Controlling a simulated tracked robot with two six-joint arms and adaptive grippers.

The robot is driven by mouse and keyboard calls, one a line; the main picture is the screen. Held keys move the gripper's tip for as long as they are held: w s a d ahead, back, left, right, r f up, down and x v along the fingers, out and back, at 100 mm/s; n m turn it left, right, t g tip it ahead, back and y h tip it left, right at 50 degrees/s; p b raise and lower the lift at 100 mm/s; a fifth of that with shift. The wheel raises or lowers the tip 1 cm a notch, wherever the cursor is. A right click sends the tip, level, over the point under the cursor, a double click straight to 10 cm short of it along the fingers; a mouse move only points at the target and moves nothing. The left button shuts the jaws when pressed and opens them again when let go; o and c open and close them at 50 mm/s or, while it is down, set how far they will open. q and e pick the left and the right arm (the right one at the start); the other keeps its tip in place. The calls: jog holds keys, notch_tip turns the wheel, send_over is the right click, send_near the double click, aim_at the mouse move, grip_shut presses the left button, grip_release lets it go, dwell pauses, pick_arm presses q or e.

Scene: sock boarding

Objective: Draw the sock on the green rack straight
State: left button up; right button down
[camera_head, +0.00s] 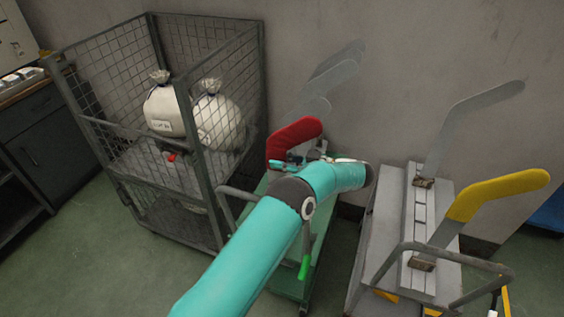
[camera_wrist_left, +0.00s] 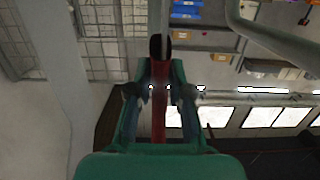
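A red sock (camera_head: 296,135) sits on a tilted foot-shaped board on the green rack (camera_head: 262,222), in the middle of the head view. My teal left arm partly covers the rack and the lower part of the sock. My left gripper (camera_head: 291,162) is close beside the sock there, partly hidden by my own arm. In the left wrist view, the gripper (camera_wrist_left: 158,93) has its fingers apart, with the red sock (camera_wrist_left: 158,112) as a narrow upright strip between them. Slim gaps seem to show on both sides of it. My right gripper is not in view.
A wire cage cart (camera_head: 185,45) with white sacks (camera_head: 218,120) stands left of the green rack. A grey rack (camera_head: 380,230) on the right holds grey boards and a yellow sock (camera_head: 500,190). The wall is close behind; open floor (camera_head: 85,265) lies at the front left.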

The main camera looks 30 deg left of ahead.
pick_arm(q)
grip_shut()
jog(key=shift+f, duration=0.2)
dwell(0.9)
jog(key=o, duration=0.8)
grip_release()
jog(key=shift+b, duration=0.3)
